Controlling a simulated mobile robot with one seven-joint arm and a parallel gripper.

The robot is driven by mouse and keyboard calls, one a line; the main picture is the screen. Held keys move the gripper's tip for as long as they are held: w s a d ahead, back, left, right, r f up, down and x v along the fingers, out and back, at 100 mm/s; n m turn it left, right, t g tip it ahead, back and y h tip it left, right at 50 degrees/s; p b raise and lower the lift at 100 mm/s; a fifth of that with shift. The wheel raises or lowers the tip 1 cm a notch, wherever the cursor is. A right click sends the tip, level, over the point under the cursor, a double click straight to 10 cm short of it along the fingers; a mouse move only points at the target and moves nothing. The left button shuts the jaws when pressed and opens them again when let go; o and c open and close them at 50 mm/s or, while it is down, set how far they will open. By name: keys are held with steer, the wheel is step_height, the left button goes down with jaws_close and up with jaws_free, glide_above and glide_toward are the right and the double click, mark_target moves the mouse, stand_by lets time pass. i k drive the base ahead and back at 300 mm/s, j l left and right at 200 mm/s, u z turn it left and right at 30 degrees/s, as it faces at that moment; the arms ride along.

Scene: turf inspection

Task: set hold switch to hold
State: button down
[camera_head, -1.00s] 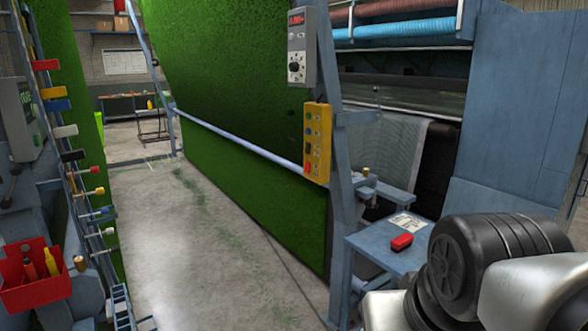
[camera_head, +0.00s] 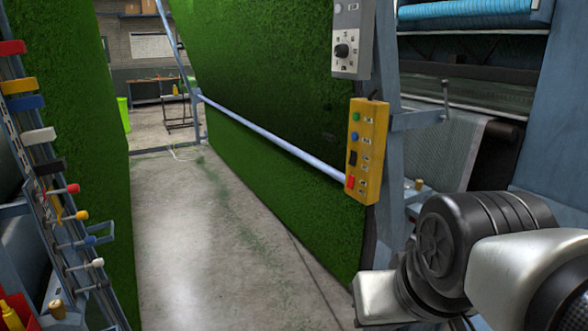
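A yellow control box (camera_head: 367,150) hangs on the blue frame post, right of centre. On its face are a green button (camera_head: 355,116), a blue button (camera_head: 354,136), a black rocker-like switch (camera_head: 352,157) and a red control (camera_head: 350,182). Their labels are too small to read, so I cannot tell which is the hold switch or how it is set. Above it, a grey box (camera_head: 351,40) carries a black rotary knob (camera_head: 341,51). My arm's black and white links fill the lower right, apart from the yellow box in the picture. My gripper is not in view.
Green turf (camera_head: 260,75) hangs behind a pale horizontal rail (camera_head: 270,137). A rack with coloured handles (camera_head: 38,136) stands at left. The concrete floor (camera_head: 200,240) between them is clear. A blue post (camera_head: 388,170) stands beside the yellow box.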

mark_target(350, 183)
steer(key=i+l+u, duration=0.1)
steer(key=i+u, duration=0.15)
steer(key=i, duration=0.9)
